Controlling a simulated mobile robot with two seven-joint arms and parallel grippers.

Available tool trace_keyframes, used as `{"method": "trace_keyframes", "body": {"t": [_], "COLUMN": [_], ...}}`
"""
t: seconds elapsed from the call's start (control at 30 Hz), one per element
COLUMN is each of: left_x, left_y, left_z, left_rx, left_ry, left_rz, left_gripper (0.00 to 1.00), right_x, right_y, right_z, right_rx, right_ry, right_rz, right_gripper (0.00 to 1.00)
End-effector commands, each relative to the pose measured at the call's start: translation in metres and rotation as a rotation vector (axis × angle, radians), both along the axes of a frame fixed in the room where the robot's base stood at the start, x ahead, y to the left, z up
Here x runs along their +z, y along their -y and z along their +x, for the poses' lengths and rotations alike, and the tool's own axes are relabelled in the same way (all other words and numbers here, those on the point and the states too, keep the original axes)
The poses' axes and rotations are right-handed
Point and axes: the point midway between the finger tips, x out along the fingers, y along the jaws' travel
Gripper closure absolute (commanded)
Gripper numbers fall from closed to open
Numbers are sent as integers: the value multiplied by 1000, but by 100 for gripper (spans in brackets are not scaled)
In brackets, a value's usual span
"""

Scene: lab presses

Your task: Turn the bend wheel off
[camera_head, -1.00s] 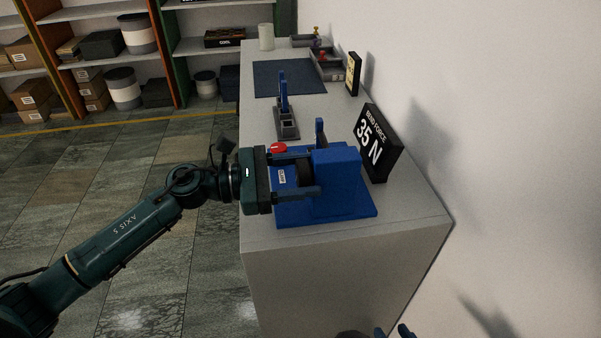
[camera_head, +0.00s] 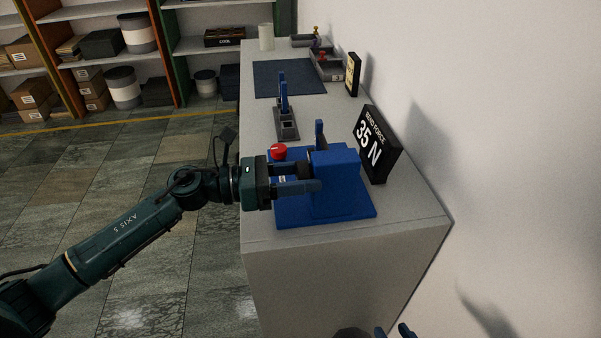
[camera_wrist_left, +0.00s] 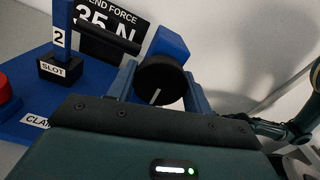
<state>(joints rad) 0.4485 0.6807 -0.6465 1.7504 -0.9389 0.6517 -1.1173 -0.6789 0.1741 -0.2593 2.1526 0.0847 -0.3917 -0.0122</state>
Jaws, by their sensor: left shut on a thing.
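The blue bend press (camera_head: 338,190) stands near the front end of the bench. Its black bend wheel (camera_wrist_left: 160,80) faces my left wrist camera. A short white mark on the wheel's face points down and slightly left in that view. My left gripper (camera_head: 308,178) is shut on the wheel, with one blue finger on either side of it in the left wrist view (camera_wrist_left: 160,85). In the head view the wheel is mostly hidden by the fingers.
A black sign (camera_head: 378,145) reading "BEND FORCE 35 N" stands behind the press. A red button (camera_head: 279,151) sits on the press base beside my left gripper. A grey and blue fixture (camera_head: 286,122) and a dark mat (camera_head: 290,78) lie farther along the bench.

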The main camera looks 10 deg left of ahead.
Motion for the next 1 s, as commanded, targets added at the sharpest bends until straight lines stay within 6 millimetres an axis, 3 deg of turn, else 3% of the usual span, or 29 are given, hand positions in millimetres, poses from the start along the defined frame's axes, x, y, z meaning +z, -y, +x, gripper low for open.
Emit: {"method": "trace_keyframes", "body": {"t": [0.2,0.23,0.47,0.77,1.0], "left_x": [0,0,0,-1,-5], "left_y": [0,0,0,-3,-39], "left_z": [0,0,0,-1,-12], "left_rx": [0,0,0,1,4], "left_ry": [3,3,4,3,2], "left_rz": [1,1,1,2,6], "left_gripper": [73,48,29,28,28], "right_x": [-4,-4,-4,-2,-10], "right_y": [0,0,0,0,-2], "right_z": [-1,-1,-1,0,1], "right_rx": [2,2,3,3,1], "right_ry": [-7,-7,-6,0,6], "right_rz": [-4,-5,-4,-2,16], "right_gripper": [66,66,66,66,66]}}
